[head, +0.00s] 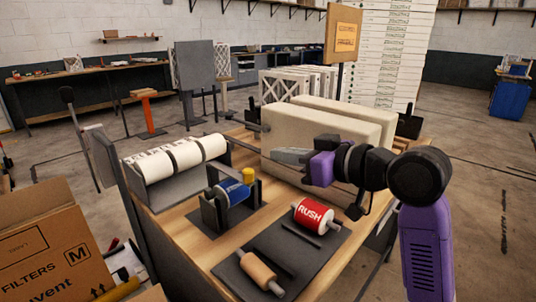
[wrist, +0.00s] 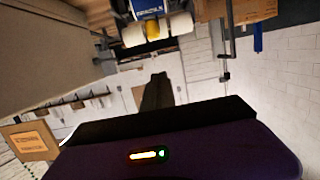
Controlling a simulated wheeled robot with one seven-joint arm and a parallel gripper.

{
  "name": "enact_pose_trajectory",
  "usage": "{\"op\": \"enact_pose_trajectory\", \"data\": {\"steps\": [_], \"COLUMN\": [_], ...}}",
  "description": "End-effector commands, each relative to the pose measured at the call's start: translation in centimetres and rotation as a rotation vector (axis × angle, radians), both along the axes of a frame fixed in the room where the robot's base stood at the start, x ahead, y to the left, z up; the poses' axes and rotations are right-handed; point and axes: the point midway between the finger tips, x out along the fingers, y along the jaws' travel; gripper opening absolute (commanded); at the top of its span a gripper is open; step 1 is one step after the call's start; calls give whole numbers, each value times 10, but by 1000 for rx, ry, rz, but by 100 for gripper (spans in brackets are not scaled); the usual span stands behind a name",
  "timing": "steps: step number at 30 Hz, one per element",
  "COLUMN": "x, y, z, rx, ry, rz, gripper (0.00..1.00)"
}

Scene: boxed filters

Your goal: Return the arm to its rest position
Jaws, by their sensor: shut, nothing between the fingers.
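My arm is purple and black and reaches in from the right in the head view. My gripper (head: 278,154) is shut and empty, pointing left in front of the large beige boxes (head: 310,130), above the workbench (head: 190,225). I cannot tell if it touches the near box. In the wrist view the shut gripper (wrist: 157,78) shows as a dark narrow shape above my purple wrist housing.
A red "RUSH" roll (head: 310,216) and a tan roll (head: 261,271) lie on a dark mat (head: 300,265). A blue roll (head: 232,192) sits in a dark holder. White rolls (head: 180,156) lie behind it. A cardboard filter box (head: 50,250) stands at lower left.

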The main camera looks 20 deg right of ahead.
Motion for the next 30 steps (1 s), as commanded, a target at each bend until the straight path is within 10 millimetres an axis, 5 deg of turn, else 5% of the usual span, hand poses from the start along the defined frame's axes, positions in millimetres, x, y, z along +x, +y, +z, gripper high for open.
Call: {"op": "enact_pose_trajectory", "data": {"steps": [13,23,30], "x": [-15,-9,-25], "y": [-7,-42,-64], "z": [9,65,46], "rx": [12,117,230], "ry": [-17,-282,-411], "rz": [-5,-167,-312], "gripper": [0,0,0]}}
